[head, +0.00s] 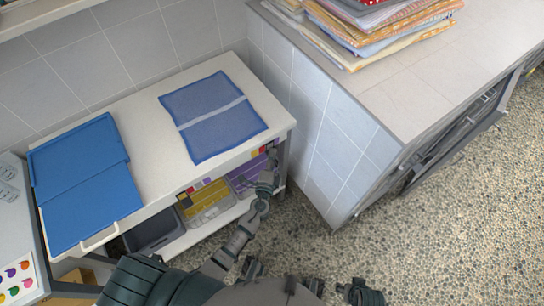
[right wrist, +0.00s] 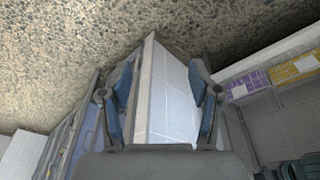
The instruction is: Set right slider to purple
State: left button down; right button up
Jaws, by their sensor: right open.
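My right gripper (right wrist: 164,100) is open and empty in the right wrist view.
A dark grey bin (head: 152,231) stands below. A tiled counter (head: 420,75) with stacked towels (head: 365,25) closes off the right side. The pebbled floor (head: 420,240) is clear.

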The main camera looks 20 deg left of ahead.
pick_arm(q)
jog(key=shift+w+f, duration=0.1)
jog(key=shift+f, duration=0.05)
jog(key=shift+w+d+b, duration=0.7)
jog(key=shift+w+d, duration=0.35)
jog(key=shift+w, duration=0.15)
pick_arm(e)
jog(key=w, duration=0.1)
jog(key=w+a+t, duration=0.1)
jog(key=w+t, duration=0.1)
jog(key=shift+w+a+r+y, duration=0.15)
jog(key=shift+w+r+y, duration=0.15)
jog(key=shift+w+r, duration=0.1)
pick_arm(q)
jog(key=c, duration=1.3)
grip_release()
jog(key=o, duration=0.3)
jog(key=shift+w, duration=0.1)
jog(key=shift+o, duration=0.2)
jog(key=shift+w, duration=0.1)
pick_arm(e)
jog(key=shift+w, duration=0.15)
